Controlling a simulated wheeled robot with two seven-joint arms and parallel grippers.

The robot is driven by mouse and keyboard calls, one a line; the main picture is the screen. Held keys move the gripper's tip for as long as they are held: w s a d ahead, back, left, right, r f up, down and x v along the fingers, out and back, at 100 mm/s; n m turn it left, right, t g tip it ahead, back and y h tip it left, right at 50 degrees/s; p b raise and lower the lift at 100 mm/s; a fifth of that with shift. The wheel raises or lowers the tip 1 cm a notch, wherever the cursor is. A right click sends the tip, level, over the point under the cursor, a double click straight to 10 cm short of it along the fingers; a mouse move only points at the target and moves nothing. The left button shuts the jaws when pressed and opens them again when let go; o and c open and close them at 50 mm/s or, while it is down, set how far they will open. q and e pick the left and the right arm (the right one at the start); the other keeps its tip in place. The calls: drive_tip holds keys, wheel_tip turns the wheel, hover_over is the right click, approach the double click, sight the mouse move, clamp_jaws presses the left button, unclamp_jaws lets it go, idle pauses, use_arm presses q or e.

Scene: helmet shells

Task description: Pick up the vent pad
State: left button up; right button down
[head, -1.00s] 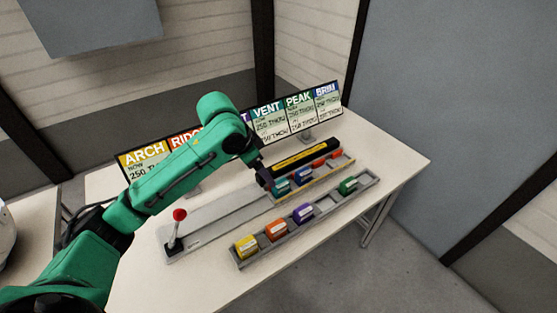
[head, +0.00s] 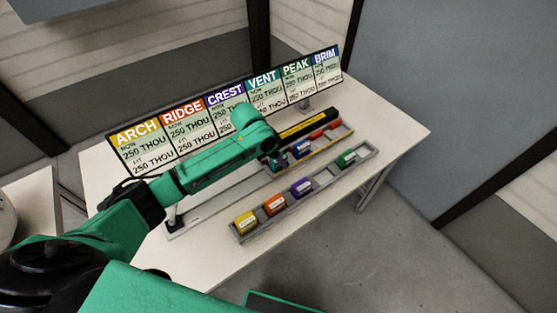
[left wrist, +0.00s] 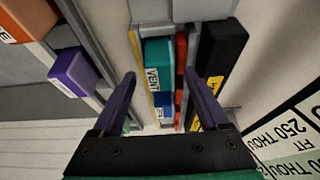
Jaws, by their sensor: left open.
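The vent pad (left wrist: 158,60) is a teal block labelled VENT in the left wrist view. It lies in a narrow rack with a yellow edge, beside a blue pad (left wrist: 163,103) and red pieces (left wrist: 181,60). My left gripper (left wrist: 161,78) is open, its two dark fingers on either side of the rack, with the vent pad showing between and beyond the tips. I cannot tell whether the fingers touch anything. In the head view my left gripper (head: 268,160) is over the rack's left part, and my arm hides most of the vent pad. My right gripper is not in view.
A front rack (head: 328,181) holds yellow (head: 246,222), orange (head: 275,204), purple (head: 301,187) and green (head: 346,158) pads. A black bar (head: 308,125) runs behind the rear rack. A sign board (head: 225,100) stands at the back. The table (head: 385,115) is clear at right.

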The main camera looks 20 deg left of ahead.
use_arm(q)
clamp_jaws()
